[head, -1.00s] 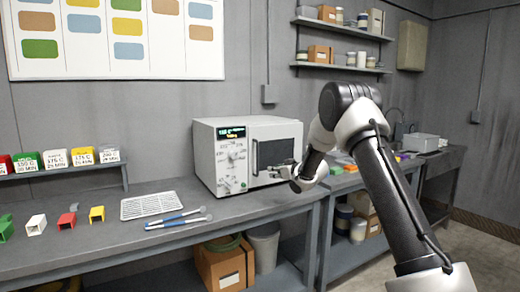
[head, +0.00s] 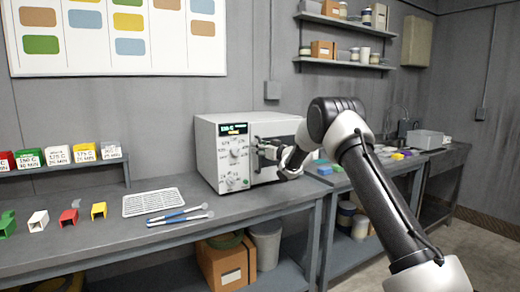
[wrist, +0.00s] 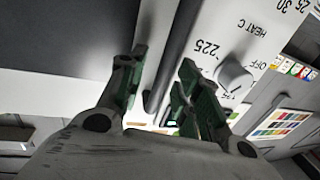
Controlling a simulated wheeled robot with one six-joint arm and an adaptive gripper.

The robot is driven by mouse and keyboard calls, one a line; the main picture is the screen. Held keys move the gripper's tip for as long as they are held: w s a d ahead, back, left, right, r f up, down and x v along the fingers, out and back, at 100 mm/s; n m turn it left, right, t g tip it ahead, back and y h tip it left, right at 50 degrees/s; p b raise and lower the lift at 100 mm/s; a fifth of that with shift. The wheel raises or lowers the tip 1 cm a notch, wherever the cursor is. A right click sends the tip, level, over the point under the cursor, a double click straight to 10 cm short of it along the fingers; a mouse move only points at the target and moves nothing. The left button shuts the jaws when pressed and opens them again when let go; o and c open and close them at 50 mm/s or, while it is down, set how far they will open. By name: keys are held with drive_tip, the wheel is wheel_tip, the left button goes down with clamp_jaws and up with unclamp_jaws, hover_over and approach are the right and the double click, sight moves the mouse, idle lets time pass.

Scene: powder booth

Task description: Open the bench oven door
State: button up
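The white bench oven (head: 222,177) stands on the bench with its door (head: 288,130) closed. Its control panel with display and knobs is left of the door. My gripper (head: 264,148) is in front of the door's left side, at the upright handle, and hides part of it. In the wrist view my gripper (wrist: 160,68) has its two fingers apart, with the dark handle bar (wrist: 168,62) running between them. I cannot tell whether either finger touches it. A heat knob (wrist: 235,77) is close beside the right finger.
A white rack (head: 152,202) and blue-handled tools (head: 180,216) lie on the bench left of the oven. Coloured samples and labelled cards are farther left. Small coloured items (head: 325,170) lie on the bench right of the oven.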

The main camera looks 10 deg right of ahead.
clamp_jaws()
drive_tip(key=shift+s, duration=0.1)
